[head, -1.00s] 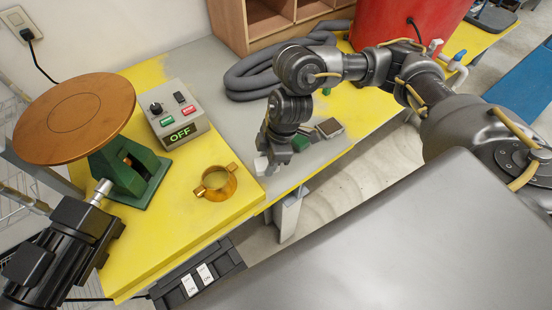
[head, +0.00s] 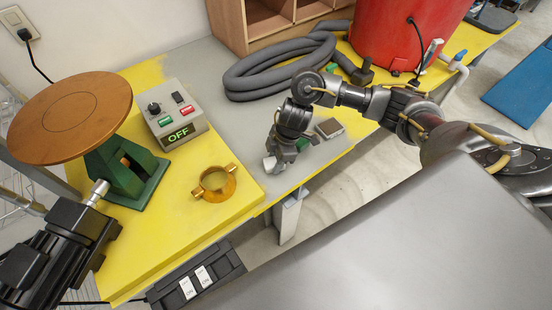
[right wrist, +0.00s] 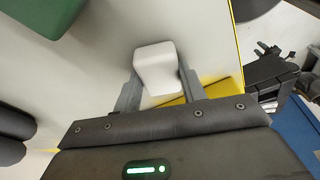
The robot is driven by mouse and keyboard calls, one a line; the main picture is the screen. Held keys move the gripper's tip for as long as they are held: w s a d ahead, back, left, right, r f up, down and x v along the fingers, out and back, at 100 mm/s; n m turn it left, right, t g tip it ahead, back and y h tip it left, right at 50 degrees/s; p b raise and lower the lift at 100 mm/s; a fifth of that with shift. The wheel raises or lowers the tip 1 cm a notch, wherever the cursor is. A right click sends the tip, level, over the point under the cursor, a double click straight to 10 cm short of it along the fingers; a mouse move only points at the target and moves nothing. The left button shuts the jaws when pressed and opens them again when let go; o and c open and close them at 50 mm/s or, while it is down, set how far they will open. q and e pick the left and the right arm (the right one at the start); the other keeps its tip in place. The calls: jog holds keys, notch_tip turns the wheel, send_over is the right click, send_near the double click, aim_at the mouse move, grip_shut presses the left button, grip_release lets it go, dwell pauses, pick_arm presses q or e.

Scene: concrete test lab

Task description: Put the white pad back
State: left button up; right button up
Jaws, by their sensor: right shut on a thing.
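The white pad (head: 269,164) is a small white block near the front edge of the grey part of the table. My right gripper (head: 275,158) is above that spot, fingers pointing down. In the right wrist view the pad (right wrist: 156,68) sits between the two fingers of the right gripper (right wrist: 155,92), which are shut on it. Whether the pad touches the table I cannot tell. My left gripper is not in view.
A green block (right wrist: 42,15) and a dark-topped block (head: 330,127) are close by the right gripper. A brass ring (head: 229,187), control box (head: 177,122) reading OFF and round turntable (head: 70,115) stand left. A grey hose (head: 262,85) and red bin (head: 400,40) lie behind.

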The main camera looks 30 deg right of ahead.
jog(key=o, duration=0.9)
jog(key=shift+o, duration=0.2)
jog(key=v, duration=1.2)
jog(key=shift+p, duration=0.35)
